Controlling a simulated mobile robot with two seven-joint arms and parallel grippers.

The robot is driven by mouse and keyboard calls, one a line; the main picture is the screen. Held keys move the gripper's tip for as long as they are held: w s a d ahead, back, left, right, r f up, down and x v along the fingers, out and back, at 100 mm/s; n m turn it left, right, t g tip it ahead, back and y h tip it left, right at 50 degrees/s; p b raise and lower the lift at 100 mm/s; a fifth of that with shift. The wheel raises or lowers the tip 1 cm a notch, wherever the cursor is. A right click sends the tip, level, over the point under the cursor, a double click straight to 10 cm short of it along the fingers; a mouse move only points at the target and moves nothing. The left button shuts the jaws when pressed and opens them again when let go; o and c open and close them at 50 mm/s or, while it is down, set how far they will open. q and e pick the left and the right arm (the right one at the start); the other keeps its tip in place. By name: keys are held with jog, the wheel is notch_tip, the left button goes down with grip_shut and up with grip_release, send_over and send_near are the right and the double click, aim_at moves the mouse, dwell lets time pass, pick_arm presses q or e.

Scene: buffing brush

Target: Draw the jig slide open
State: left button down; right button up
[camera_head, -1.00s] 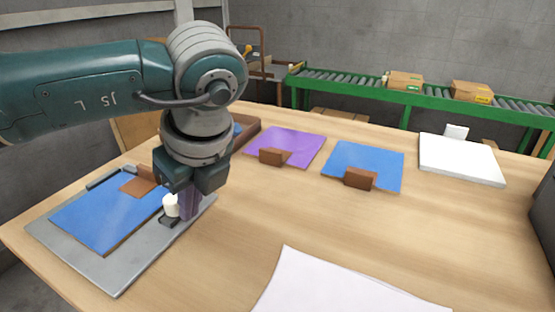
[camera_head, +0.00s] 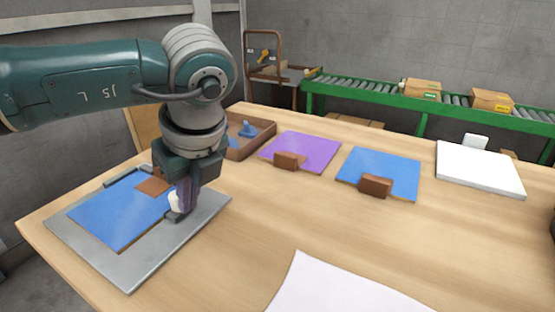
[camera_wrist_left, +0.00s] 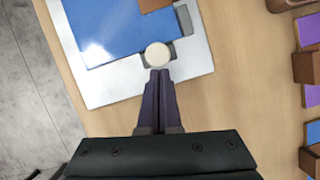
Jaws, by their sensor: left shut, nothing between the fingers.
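The jig is a grey plate (camera_head: 140,270) at the left of the table, also in the left wrist view (camera_wrist_left: 195,58). A blue panel (camera_head: 112,217) with a brown piece (camera_head: 153,186) lies on it. A dark slide piece with a round white knob (camera_head: 174,201) sits at the panel's right edge; the knob shows clearly in the left wrist view (camera_wrist_left: 157,55). My left gripper (camera_head: 184,208) points down beside the knob, its fingers (camera_wrist_left: 159,74) shut and empty. The fingertips are right at the knob; I cannot tell whether they touch. My right gripper is not in view.
A purple panel (camera_head: 312,147) and a blue panel (camera_head: 390,165) with brown blocks lie at the middle. A brown tray (camera_head: 262,140) stands behind my left gripper. White sheets (camera_head: 335,290) lie at the front, a white slab (camera_head: 480,170) at right. The table centre is clear.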

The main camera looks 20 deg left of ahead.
pick_arm(q)
jog(key=shift+r, duration=0.1)
jog(key=p+v, duration=0.1)
jog(key=v, duration=0.8)
jog(key=shift+r, duration=0.3)
jog(key=shift+s+d, duration=0.1)
jog(key=shift+d, duration=0.05)
